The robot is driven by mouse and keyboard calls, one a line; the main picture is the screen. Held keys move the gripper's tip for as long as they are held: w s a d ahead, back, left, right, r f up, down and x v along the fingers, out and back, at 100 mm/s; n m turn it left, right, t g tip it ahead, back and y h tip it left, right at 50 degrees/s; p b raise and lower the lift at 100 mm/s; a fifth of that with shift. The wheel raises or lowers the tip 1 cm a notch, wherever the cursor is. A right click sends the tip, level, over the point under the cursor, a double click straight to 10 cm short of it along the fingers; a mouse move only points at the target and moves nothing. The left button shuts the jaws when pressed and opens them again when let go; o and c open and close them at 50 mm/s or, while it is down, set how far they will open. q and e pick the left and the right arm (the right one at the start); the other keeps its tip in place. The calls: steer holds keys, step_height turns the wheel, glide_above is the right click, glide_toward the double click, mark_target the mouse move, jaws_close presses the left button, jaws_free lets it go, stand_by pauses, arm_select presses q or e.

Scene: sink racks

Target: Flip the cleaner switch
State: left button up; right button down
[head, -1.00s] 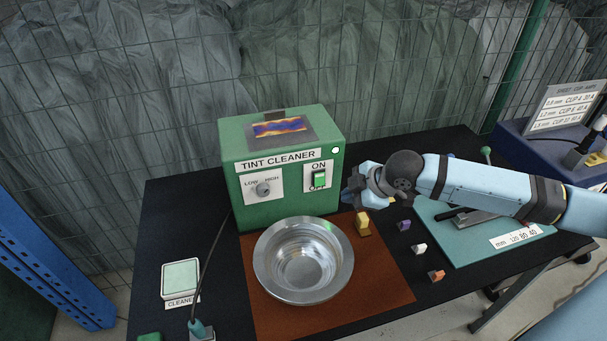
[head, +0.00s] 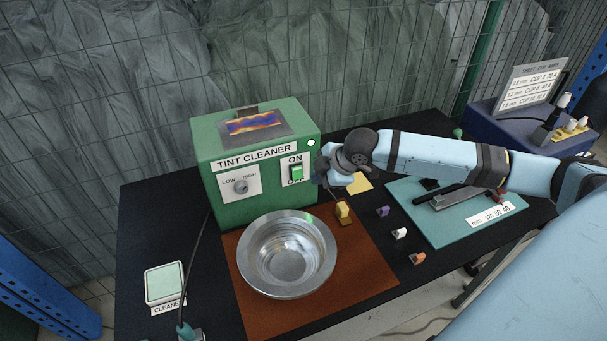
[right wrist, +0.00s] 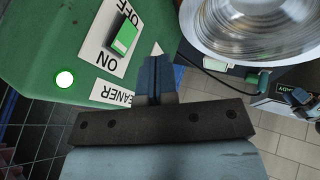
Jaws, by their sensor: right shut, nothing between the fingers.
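The green tint cleaner box (head: 265,196) stands at the back of the black table. Its green rocker switch (head: 296,173) sits on a white ON/OFF plate on the front face, right side. The switch also shows in the right wrist view (right wrist: 124,38), left of the fingertips. I cannot tell which way it is tipped. My right gripper (head: 319,181) is shut and empty, just right of the switch. Its dark blue fingers (right wrist: 155,75) look apart from the switch. A round lamp (right wrist: 65,79) on the box glows pale green. My left gripper is not in view.
A metal bowl (head: 287,254) stands on a brown mat (head: 365,278) before the box. A LOW/HIGH knob (head: 241,187) is left of the switch. Small coloured pieces and a teal mat (head: 418,215) lie to the right. A pale-topped cleaner pad (head: 164,283) is front left.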

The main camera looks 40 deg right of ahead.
mark_target(303, 176)
steer(key=w+f, duration=0.1)
steer(key=w, duration=0.1)
steer(key=w+f+p, duration=0.1)
steer(key=w+f, duration=0.2)
steer(key=w, duration=0.1)
steer(key=shift+w+a+f+p, duration=0.15)
steer(key=shift+w+f+p, duration=0.05)
steer(key=shift+f+p, duration=0.15)
